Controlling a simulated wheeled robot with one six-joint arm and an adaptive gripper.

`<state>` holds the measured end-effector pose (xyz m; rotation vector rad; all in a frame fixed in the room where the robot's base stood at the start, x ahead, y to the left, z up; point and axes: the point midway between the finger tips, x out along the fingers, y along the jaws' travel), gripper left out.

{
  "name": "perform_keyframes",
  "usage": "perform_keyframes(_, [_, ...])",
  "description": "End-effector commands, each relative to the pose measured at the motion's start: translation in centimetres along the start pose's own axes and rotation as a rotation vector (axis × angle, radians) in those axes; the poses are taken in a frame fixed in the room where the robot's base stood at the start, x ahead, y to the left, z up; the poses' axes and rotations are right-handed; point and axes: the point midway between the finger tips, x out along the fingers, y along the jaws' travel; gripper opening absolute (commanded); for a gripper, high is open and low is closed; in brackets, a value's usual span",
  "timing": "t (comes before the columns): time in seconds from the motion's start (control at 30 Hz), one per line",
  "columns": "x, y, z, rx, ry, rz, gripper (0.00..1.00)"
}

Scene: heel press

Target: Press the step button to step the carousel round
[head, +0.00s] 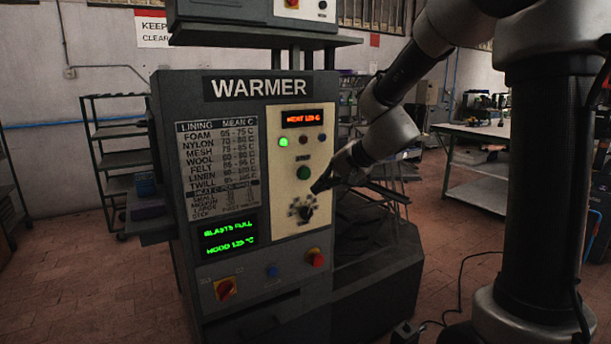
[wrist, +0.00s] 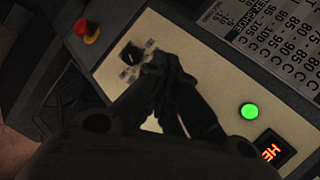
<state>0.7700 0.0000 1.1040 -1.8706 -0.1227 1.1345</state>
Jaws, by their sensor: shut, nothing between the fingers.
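The step button (head: 303,173) is a green round button on the cream panel of the warmer, under a small label. My gripper (head: 317,188) is shut and empty, its tips just to the lower right of the button in the head view. I cannot tell whether they touch the panel. In the wrist view my gripper (wrist: 158,64) covers the middle of the panel and the button is hidden behind it. A black rotary knob (wrist: 131,56) shows beside the fingertips; it sits below the button in the head view (head: 305,213). I cannot make out the carousel clearly.
Above the button are a lit green lamp (head: 283,142), two dark lamps and an orange display (head: 303,118). A lining chart (head: 217,165) and a green text screen (head: 229,236) are to the left. A red button (head: 316,257) is lower down. A work table (head: 480,132) stands at the right.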

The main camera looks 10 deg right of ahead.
Motion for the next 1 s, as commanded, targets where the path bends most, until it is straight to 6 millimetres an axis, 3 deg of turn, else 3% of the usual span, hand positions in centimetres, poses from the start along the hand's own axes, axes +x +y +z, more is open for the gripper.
perform_keyframes(0.4, [3.5, -2.5, -2.5, 0.0, 0.0, 0.001, 0.0])
perform_keyframes(1.0, [3.9, -2.8, -2.9, 0.0, 0.001, 0.001, 0.0])
